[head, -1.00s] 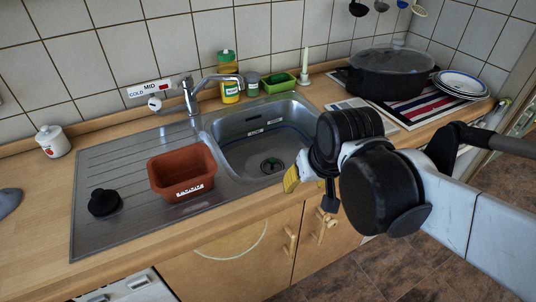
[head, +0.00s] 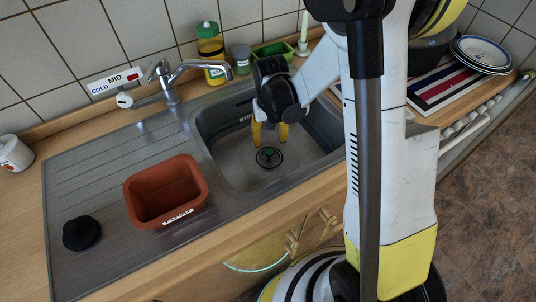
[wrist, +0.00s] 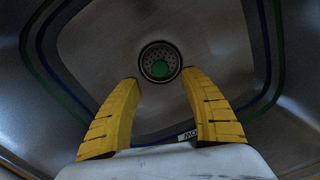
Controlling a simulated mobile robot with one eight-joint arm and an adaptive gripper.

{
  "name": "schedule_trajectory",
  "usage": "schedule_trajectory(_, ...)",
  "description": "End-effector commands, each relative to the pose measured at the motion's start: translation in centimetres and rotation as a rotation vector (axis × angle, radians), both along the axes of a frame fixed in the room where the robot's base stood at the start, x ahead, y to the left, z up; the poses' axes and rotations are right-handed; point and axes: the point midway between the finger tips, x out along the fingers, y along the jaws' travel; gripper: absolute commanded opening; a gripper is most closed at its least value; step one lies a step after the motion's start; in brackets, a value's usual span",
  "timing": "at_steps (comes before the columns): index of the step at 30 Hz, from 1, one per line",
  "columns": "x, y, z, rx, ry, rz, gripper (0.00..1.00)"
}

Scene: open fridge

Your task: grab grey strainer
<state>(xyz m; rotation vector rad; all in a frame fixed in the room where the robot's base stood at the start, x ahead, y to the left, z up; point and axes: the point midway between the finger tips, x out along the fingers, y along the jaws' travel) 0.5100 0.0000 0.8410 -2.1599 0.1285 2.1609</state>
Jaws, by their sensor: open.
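The grey strainer (head: 269,157) is a small round perforated piece with a green centre, lying at the bottom of the sink basin (head: 222,165). It also shows in the wrist view (wrist: 160,62), just beyond the fingertips and roughly centred between them. My gripper (head: 269,138) points down inside the basin above the strainer, with its two yellow fingers apart and nothing between them. In the wrist view my gripper (wrist: 159,79) is open, with the strainer fully visible. I cannot tell the exact height left between fingertips and strainer.
The basin walls surround my gripper. A faucet (head: 187,70) reaches over the basin's back left. A brown tub (head: 165,190) and a black round object (head: 81,233) sit on the drainboard. A yellow bottle (head: 212,50) and a green tray (head: 272,52) stand behind the sink.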

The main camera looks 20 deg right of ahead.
Motion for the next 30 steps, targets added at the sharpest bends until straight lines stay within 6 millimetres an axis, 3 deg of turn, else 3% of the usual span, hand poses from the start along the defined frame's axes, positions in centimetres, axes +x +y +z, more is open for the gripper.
schedule_trajectory(3,0.1,0.0,-2.3,0.0,-0.001,0.0,0.53)
schedule_trajectory(8,0.0,0.0,-3.5,0.0,-0.001,0.0,0.53)
schedule_trajectory(16,0.0,0.0,-7.6,0.0,-0.001,0.0,0.53)
schedule_trajectory(24,0.0,0.0,-7.9,0.0,-0.002,0.0,0.53)
schedule_trajectory(29,0.0,0.0,-7.9,0.0,-0.002,0.0,0.05)
schedule_trajectory(30,0.0,0.0,-7.9,0.0,-0.002,0.0,0.0)
